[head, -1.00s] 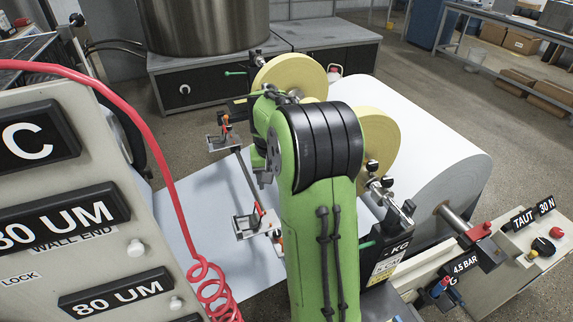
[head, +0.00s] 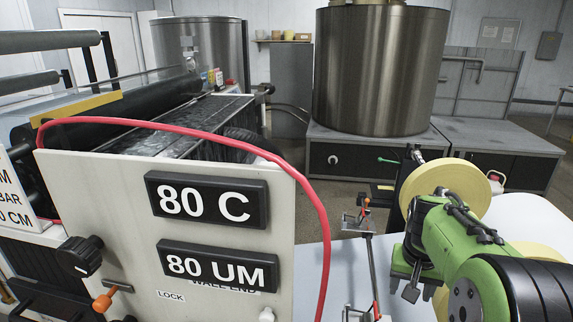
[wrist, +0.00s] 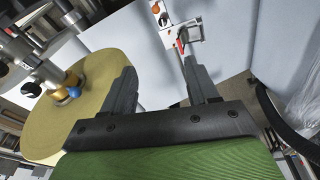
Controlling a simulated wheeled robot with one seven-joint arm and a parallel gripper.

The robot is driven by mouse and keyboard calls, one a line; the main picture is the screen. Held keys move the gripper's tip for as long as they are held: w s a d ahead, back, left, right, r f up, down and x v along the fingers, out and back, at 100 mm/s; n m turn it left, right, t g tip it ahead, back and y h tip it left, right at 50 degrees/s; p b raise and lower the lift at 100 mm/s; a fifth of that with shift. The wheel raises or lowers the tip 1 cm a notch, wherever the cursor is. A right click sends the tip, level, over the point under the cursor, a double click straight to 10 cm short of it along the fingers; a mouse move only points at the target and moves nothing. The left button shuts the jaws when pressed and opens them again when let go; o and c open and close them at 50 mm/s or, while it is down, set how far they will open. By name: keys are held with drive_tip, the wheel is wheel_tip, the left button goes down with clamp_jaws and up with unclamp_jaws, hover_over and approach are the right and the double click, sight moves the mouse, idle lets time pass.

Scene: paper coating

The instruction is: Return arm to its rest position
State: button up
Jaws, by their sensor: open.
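My green arm (head: 450,235) shows at the lower right of the head view, in front of a yellow tape roll (head: 450,185). My gripper (wrist: 160,88) is in the wrist view with its two dark fingers spread apart and nothing between them. In the head view the gripper (head: 410,278) is small and points down, partly hidden by the arm. In the wrist view a tape roll (wrist: 55,125) lies to the left of the fingers, and a small metal clamp with an orange knob (wrist: 178,25) is just beyond the right finger. I cannot tell if the finger touches it.
A control panel (head: 120,210) with 80 C and 80 UM signs stands at the left, with a red hose (head: 322,240) looping over its right side. A steel tank (head: 378,75) stands behind. White paper (head: 325,265) spreads below the arm. Coating rollers (head: 110,115) are at the far left.

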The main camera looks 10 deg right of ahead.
drive_tip(key=s+a+r+n+t, duration=0.25)
drive_tip(key=s+a+r, duration=0.55)
drive_tip(key=a, duration=0.4)
drive_tip(key=s+a+f+n+t+y+p, duration=0.1)
drive_tip(key=s+a, duration=0.4)
drive_tip(key=s, duration=0.5)
drive_tip(key=shift+a+f+n+y, duration=0.3)
drive_tip(key=shift+f+n, duration=0.15)
drive_tip(key=shift+n, duration=0.8)
drive_tip(key=shift+d+t, duration=0.15)
drive_tip(key=shift+t, duration=0.1)
